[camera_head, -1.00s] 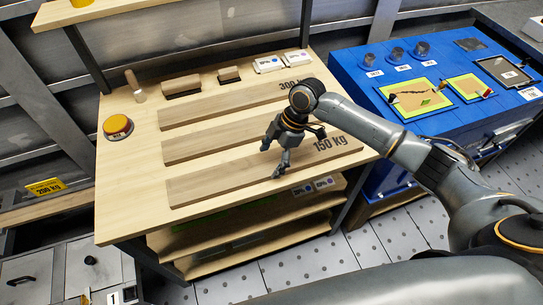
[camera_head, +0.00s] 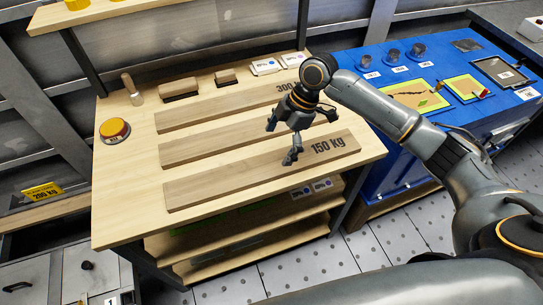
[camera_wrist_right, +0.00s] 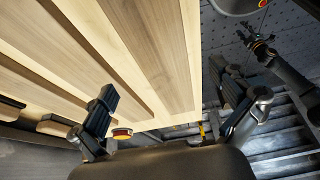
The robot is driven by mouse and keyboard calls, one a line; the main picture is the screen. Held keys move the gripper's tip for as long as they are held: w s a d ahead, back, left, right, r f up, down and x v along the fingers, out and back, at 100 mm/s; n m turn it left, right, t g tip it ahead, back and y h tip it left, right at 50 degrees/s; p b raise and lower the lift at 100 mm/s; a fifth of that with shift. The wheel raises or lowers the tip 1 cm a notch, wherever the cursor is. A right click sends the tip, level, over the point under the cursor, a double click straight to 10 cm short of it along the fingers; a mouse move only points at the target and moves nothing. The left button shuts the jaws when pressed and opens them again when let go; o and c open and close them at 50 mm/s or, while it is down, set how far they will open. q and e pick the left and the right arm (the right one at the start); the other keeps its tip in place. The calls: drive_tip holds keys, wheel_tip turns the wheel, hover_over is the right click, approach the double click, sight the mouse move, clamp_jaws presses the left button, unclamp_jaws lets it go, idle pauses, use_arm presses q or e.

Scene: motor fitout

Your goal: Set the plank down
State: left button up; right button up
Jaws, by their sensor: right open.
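Three long wooden planks lie flat, side by side, on the light wooden workbench top (camera_head: 120,215). The front plank (camera_head: 230,188) reads "150 Kg", the middle plank (camera_head: 205,149) is behind it, and the back plank (camera_head: 205,116), partly hidden by my arm, reads "300". My right gripper (camera_head: 300,136) is open and empty over the right part of the front and middle planks. In the right wrist view its spread fingers (camera_wrist_right: 167,88) show nothing between them but bench and plank further off. A dark arm end, perhaps my left gripper (camera_wrist_right: 258,46), is small at upper right.
A round orange button (camera_head: 115,129), a wooden peg (camera_head: 132,89) and two small blocks (camera_head: 179,88) stand along the bench's left and back. A blue table (camera_head: 355,75) with panels adjoins on the right. Shelves (camera_head: 245,245) are below the bench top.

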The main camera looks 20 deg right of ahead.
drive_tip(key=v, duration=0.5)
drive_tip(key=shift+d+r, duration=0.1)
drive_tip(key=shift+r, duration=0.15)
drive_tip(key=shift+f, duration=0.1)
